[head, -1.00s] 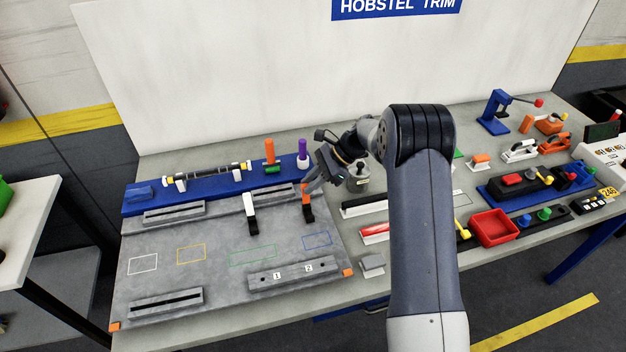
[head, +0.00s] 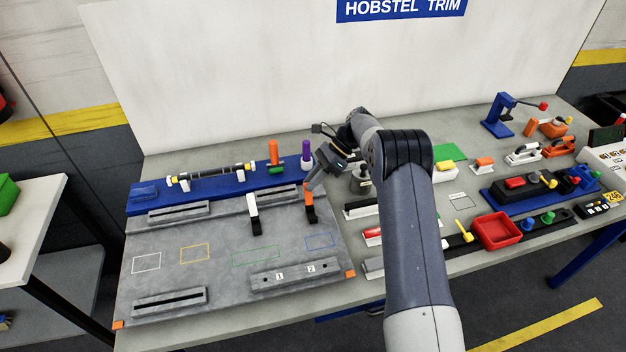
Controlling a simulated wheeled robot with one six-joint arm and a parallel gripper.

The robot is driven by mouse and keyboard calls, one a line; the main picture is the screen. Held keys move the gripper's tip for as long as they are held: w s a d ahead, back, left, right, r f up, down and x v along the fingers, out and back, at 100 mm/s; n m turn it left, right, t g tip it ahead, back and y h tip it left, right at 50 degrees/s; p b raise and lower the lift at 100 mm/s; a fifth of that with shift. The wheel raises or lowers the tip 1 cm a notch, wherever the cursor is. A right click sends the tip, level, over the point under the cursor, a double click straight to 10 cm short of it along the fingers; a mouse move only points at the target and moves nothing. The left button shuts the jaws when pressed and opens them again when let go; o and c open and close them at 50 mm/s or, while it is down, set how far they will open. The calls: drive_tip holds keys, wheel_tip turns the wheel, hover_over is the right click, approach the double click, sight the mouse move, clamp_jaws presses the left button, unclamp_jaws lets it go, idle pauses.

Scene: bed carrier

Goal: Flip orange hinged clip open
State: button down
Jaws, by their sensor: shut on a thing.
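The orange hinged clip (head: 309,199) stands near the right end of the grey fixture plate (head: 215,240), on a small black base. Its orange lever looks upright. My gripper (head: 310,187) reaches down from the upper right and is shut on the top of the orange clip. The fingers hide the clip's upper end. A similar white clip (head: 252,205) stands upright to the left, apart from my gripper.
A blue rail (head: 150,195) with a shaft, an orange peg (head: 273,152) and a purple peg (head: 306,149) lies behind. A round metal pot (head: 360,182) is close right of my gripper. A red bin (head: 497,229) and tools fill the right side.

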drive_tip(key=shift+w, duration=0.1)
drive_tip(key=c, duration=1.4)
unclamp_jaws()
drive_tip(key=shift+w+f, duration=0.1)
drive_tip(key=b+v, duration=0.2)
drive_tip(key=v, duration=0.8)
drive_tip(key=shift+d+r, duration=0.25)
drive_tip(key=shift+r, duration=0.05)
drive_tip(key=shift+p+x, duration=1)
drive_tip(key=shift+x, duration=4.4)
drive_tip(key=shift+w, duration=0.1)
